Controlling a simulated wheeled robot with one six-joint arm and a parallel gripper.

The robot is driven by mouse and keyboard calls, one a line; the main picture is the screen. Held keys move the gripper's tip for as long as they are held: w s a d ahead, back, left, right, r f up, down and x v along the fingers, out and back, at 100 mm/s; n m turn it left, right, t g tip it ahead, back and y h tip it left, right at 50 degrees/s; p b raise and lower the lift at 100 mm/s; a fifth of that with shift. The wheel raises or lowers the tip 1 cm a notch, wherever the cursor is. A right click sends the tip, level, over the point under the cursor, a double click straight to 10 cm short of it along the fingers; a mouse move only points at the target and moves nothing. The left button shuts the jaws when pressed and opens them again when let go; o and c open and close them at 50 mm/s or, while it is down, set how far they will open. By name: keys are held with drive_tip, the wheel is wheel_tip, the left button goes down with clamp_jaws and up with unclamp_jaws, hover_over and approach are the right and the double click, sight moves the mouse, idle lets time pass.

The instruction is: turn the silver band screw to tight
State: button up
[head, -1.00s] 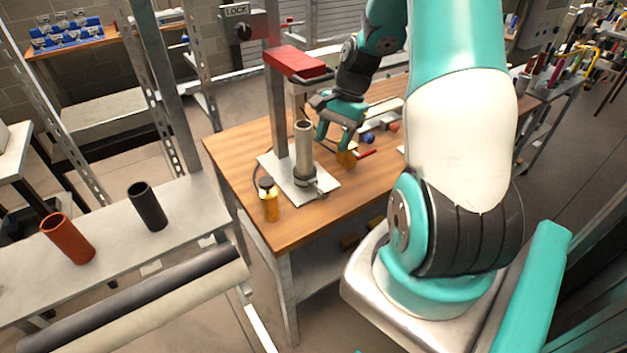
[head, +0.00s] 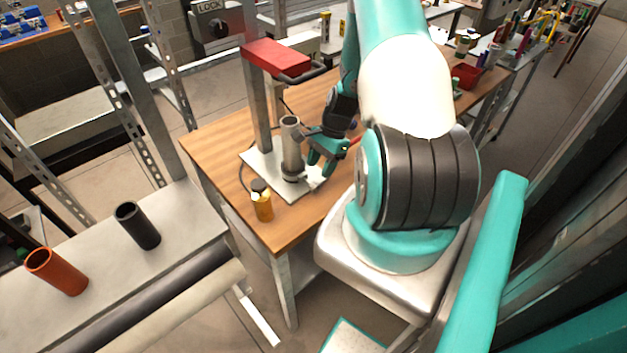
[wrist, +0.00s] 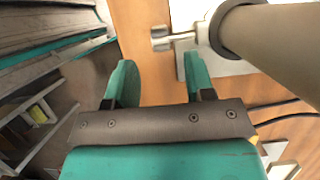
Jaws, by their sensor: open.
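The silver band screw (wrist: 160,39) shows at the top of the wrist view, its small head on a short shaft pointing left from the band. The dark band (wrist: 228,35) goes around the base of the beige pipe (wrist: 285,45). In the head view the pipe (head: 291,142) stands upright on a pale plate. My gripper (wrist: 158,66) is open and empty. The screw lies just ahead of its fingertips, sideways between the two finger lines, with no clear contact. In the head view my gripper (head: 325,160) is low, right beside the pipe; the screw cannot be made out there.
A red-topped post (head: 275,58) rises behind the pipe. A yellow bottle (head: 262,203) stands on the wooden table (head: 218,148) near its front left edge. Black cables (wrist: 275,108) lie on the table. A bench at left holds a black tube (head: 137,226) and an orange tube (head: 57,272).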

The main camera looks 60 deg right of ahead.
sight(314, 184)
drive_tip(key=p+x, duration=0.1)
drive_tip(key=x, duration=0.6)
drive_tip(key=shift+p, duration=0.35)
clamp_jaws()
